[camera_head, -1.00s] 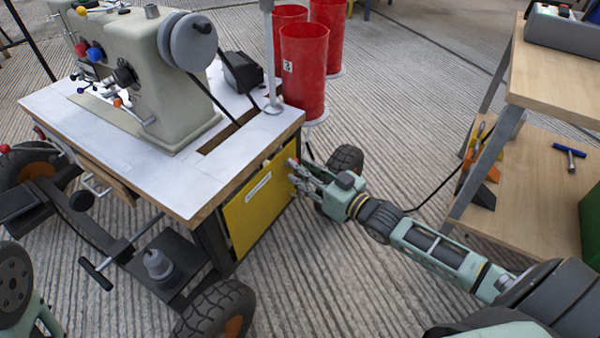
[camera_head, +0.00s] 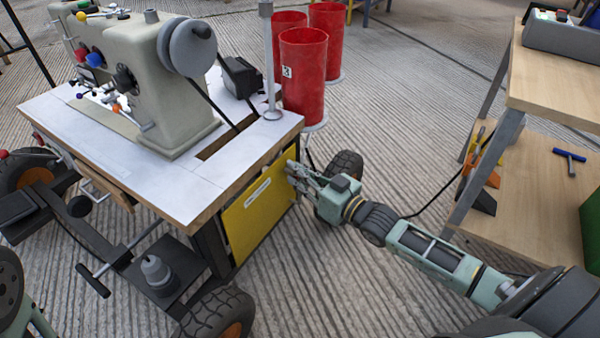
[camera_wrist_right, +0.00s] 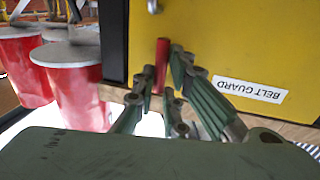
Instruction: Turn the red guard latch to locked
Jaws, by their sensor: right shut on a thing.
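The red guard latch (camera_wrist_right: 162,64) shows in the right wrist view as a short red bar, upright in that picture, at the yellow belt guard panel (camera_wrist_right: 220,40). My right gripper (camera_wrist_right: 160,78) is shut on it, with fingers on both sides. In the head view, my right gripper (camera_head: 292,172) is at the right edge of the yellow panel (camera_head: 258,208), under the white tabletop; the latch is hidden there behind the fingers. The wrist picture has the "BELT GUARD" label (camera_wrist_right: 249,90) upside down. My left gripper is out of view.
The sewing machine (camera_head: 165,90) stands on the wheeled table (camera_head: 110,165) above the panel. Red cylinders (camera_head: 303,75) stand behind the table. A black wheel (camera_head: 346,164) is close behind my right gripper. A wooden shelf (camera_head: 545,190) stands right; ribbed floor lies between.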

